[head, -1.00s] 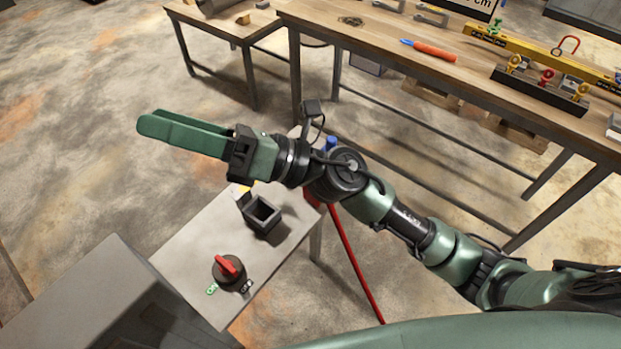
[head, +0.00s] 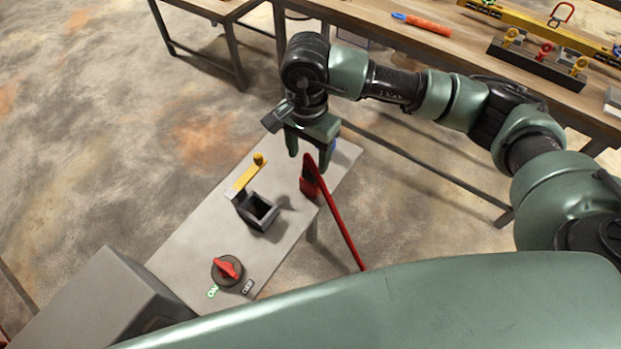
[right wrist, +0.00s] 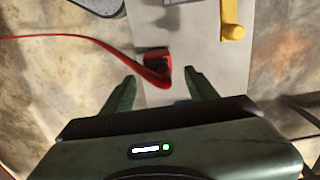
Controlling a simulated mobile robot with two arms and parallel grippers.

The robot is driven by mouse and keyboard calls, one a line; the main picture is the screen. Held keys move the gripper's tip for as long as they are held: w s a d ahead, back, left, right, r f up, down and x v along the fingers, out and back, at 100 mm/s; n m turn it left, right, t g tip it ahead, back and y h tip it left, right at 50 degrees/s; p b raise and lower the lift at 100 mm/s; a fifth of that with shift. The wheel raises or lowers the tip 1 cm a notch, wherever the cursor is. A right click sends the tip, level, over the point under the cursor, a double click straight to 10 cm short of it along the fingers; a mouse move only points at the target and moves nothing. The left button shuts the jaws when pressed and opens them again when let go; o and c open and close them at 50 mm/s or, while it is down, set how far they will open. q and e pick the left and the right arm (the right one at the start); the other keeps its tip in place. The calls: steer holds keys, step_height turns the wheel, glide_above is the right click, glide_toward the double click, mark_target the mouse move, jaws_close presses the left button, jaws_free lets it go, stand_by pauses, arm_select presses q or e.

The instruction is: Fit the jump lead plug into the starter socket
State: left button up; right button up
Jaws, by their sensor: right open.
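The red jump lead plug (head: 309,187) rests near the right edge of the grey bench top, with its red cable (head: 345,236) dropping over that edge. The plug also shows in the right wrist view (right wrist: 156,60), just beyond the fingertips and roughly centred between them. The starter socket (head: 259,213), a dark square box with an open top, is left of and nearer than the plug. My right gripper (head: 309,160) points down above the plug, open and empty; it also shows in the wrist view (right wrist: 160,82). My left gripper is out of view.
A yellow lever (head: 245,177) stands behind the socket. A red rotary switch (head: 227,268) with ON and OFF labels is at the bench's near end. A grey cabinet (head: 95,300) stands at left. A wooden workbench (head: 375,25) with tools is behind.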

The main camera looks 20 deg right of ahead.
mark_target(311, 168)
steer(key=f+p, duration=0.1)
steer(key=f, duration=0.2)
steer(key=f+p, duration=0.1)
steer(key=shift+s+d+f+p, duration=0.1)
steer(key=shift+d+f+p, duration=0.2)
steer(key=shift+d, duration=0.05)
steer(key=shift+f, duration=0.4)
steer(key=shift+a, duration=0.1)
steer(key=shift+c, duration=0.4)
jaws_close()
steer(key=shift+r, duration=0.1)
